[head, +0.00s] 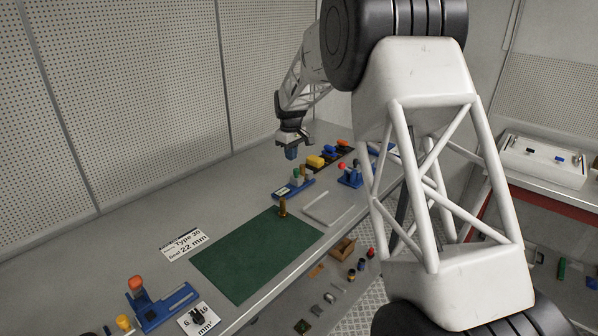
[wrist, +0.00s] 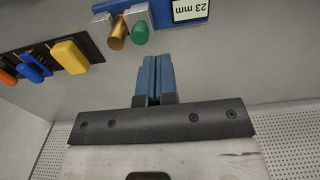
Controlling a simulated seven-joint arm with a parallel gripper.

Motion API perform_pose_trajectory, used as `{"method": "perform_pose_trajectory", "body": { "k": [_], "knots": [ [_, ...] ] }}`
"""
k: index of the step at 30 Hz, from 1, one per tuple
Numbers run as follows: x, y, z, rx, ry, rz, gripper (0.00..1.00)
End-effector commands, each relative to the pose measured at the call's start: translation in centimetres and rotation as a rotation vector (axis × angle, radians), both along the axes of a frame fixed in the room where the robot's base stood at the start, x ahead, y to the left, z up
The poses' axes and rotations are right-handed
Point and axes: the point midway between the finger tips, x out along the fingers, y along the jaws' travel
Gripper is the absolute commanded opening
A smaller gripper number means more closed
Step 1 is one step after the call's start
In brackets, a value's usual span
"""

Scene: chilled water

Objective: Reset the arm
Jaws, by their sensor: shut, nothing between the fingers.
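My gripper (head: 291,153) hangs above the far part of the grey bench, clear of everything on it. Its blue fingers, also in the wrist view (wrist: 153,62), are shut together with nothing between them. In the head view my white arm links fill the right centre and hide part of the bench and floor behind them.
A green mat (head: 245,255) with an upright brass piece (head: 282,208) lies mid-bench. A shallow tray (head: 328,207), a blue fixture with a red knob (head: 350,175) and a yellow-handled tool (head: 315,161) stand beyond. A blue press (head: 160,304) is at front left. A perforated wall (head: 130,100) backs the bench.

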Motion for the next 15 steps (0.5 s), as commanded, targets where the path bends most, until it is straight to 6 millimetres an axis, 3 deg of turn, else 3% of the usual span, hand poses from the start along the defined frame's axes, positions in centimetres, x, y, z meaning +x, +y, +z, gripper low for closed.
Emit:
{"method": "perform_pose_trajectory", "body": {
  "k": [8,15],
  "knots": [
    [-1.5,-0.7,1.5,0.001,-0.008,-0.022,0.00],
    [-5.6,-2.5,4.9,0.004,-0.027,-0.083,0.00]
  ]
}}
